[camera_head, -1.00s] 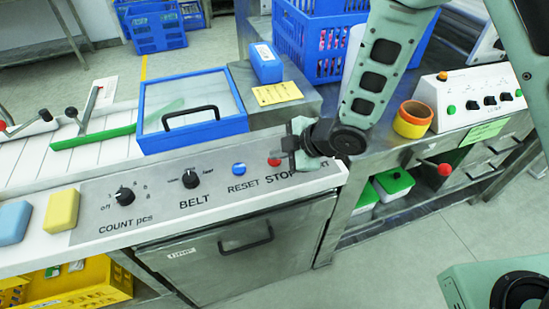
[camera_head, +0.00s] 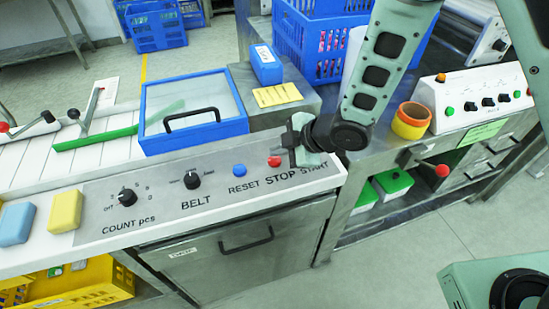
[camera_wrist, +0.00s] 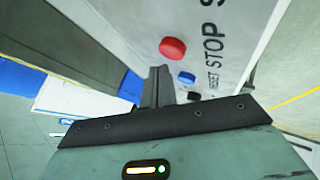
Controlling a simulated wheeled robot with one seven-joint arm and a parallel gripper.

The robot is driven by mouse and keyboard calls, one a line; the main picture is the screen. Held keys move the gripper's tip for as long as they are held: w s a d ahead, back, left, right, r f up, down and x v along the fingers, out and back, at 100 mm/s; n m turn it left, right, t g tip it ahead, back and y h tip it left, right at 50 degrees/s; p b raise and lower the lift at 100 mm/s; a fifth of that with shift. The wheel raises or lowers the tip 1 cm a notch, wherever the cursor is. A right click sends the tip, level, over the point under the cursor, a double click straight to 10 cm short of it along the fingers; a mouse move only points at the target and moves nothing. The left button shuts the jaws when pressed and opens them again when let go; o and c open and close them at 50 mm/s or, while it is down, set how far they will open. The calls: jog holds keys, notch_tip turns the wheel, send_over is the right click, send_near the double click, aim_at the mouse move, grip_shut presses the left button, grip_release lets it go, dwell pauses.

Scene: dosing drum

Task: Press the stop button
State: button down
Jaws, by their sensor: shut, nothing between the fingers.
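The red stop button (camera_head: 274,161) sits on the grey control panel (camera_head: 150,205), above the word STOP, at the right of the blue reset button (camera_head: 239,170). In the wrist view the stop button (camera_wrist: 172,48) shows whole, just beyond my fingers, with the reset button (camera_wrist: 187,78) near it. My gripper (camera_head: 291,142) is shut and empty. In the head view it is just right of the stop button and seems above the panel, over the START end. The start button is hidden behind my gripper. I see no contact with the stop button.
The BELT knob (camera_head: 191,180) and COUNT knob (camera_head: 127,196) stand further left on the panel. A blue-framed lid (camera_head: 193,110) with a black handle lies behind them. A yellow note (camera_head: 277,95) and a blue box (camera_head: 266,65) are behind my gripper.

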aim_at(280, 161)
jog(key=shift+r+p, duration=1.75)
jog(key=shift+r, duration=0.8)
jog(key=shift+f, duration=0.1)
jog(key=shift+d+r+m, duration=0.1)
jog(key=shift+r+m, duration=0.2)
jog(key=shift+r, duration=0.1)
jog(key=s+d+r+m+g+h, duration=0.1)
jog(key=s+d+r+m+h, duration=0.1)
jog(key=s, duration=0.5)
jog(key=s+d+r+m+g+h, duration=0.2)
jog(key=s+d+r+m, duration=0.3)
jog(key=s, duration=0.3)
jog(key=s+d+r+m+g+h, duration=0.1)
jog(key=s+d+r+m+h, duration=0.2)
jog(key=s+r+m, duration=0.2)
jog(key=s+r, duration=0.1)
jog(key=s, duration=0.2)
jog(key=shift+s+d+g, duration=0.25)
jog(key=shift+d+g, duration=0.05)
jog(key=shift+g, duration=0.1)
jog(key=shift+r, duration=0.1)
